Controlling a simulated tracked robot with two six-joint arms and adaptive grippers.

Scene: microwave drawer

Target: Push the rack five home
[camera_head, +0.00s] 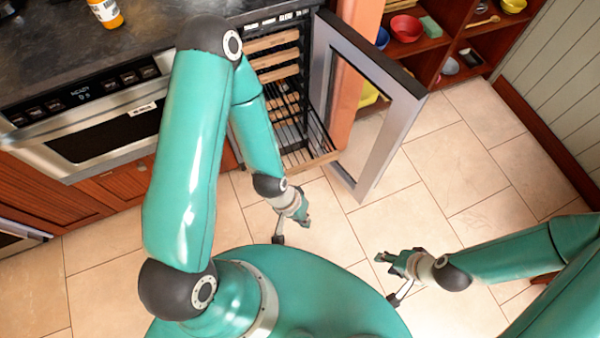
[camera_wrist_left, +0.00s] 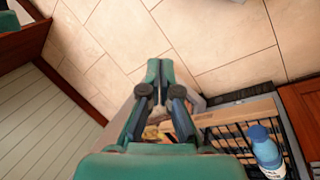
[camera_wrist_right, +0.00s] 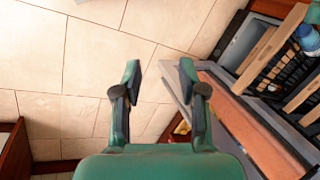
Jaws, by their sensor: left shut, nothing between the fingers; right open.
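The wine cooler (camera_head: 276,22) stands with its glass door open and several wood-fronted racks inside. One low rack (camera_head: 312,160) with a wooden front sticks out beyond the others; its number cannot be read. It also shows in the left wrist view (camera_wrist_left: 238,114), its wire bars near a blue bottle (camera_wrist_left: 266,148). My left arm hides part of the rack and cooler. My left gripper (camera_head: 305,219) is shut and empty, in front of the rack and apart from it. My right gripper (camera_head: 381,256) is open and empty, farther out over the floor.
The open cooler door (camera_head: 393,130) stands out to the right of the rack. An oven (camera_head: 100,135) is built in at the left. Shelves with bowls (camera_head: 406,28) stand at the back right. The tiled floor (camera_head: 430,190) is clear.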

